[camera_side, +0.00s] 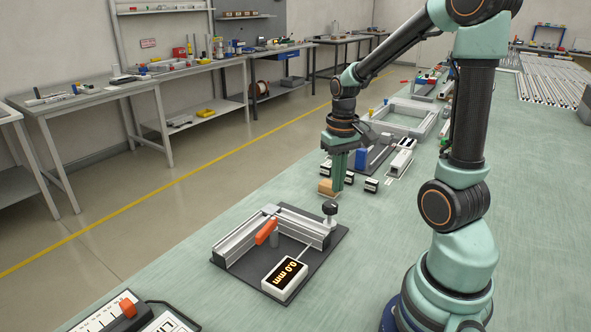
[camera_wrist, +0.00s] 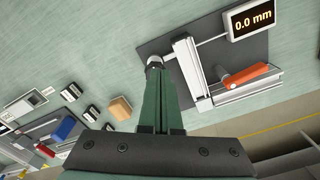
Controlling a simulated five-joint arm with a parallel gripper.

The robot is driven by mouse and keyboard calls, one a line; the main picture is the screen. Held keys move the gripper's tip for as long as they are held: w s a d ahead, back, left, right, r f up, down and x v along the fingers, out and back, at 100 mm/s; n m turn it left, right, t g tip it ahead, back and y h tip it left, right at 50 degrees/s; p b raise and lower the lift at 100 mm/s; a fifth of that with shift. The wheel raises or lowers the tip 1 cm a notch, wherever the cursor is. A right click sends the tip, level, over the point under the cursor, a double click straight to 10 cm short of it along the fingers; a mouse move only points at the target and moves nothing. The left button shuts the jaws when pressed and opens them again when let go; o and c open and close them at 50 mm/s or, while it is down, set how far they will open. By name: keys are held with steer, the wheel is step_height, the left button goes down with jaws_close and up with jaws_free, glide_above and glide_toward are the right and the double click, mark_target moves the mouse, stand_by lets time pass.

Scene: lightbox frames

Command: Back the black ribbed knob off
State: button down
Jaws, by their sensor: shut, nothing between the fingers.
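The black ribbed knob (camera_side: 330,207) stands on a light post at the right end of the rail fixture in the side view. In the wrist view the knob (camera_wrist: 154,62) shows just beyond my fingertips, partly hidden by them. My gripper (camera_side: 338,187) points down, its fingers together and empty; in the picture its tips end a little above the knob. Its green fingers (camera_wrist: 160,78) fill the middle of the wrist view. I cannot tell how far the tips are from the knob. The display (camera_side: 285,278) reads 0.0 mm, also in the wrist view (camera_wrist: 252,20).
The fixture's dark base plate (camera_side: 316,262) carries aluminium rails (camera_side: 246,241) and an orange lever (camera_side: 267,231). A tan block (camera_side: 326,187) and several small black-and-white blocks (camera_side: 371,185) lie behind my gripper. A control box with an orange slider (camera_side: 128,307) is at front left.

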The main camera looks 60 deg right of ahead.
steer(key=shift+f, duration=3.45)
steer(key=shift+w+d, duration=0.25)
steer(key=shift+d, duration=0.35)
steer(key=shift+s, duration=0.15)
step_height(320, 180, up, 6)
steer(key=shift+s+a, duration=0.3)
steer(key=shift+s, duration=0.1)
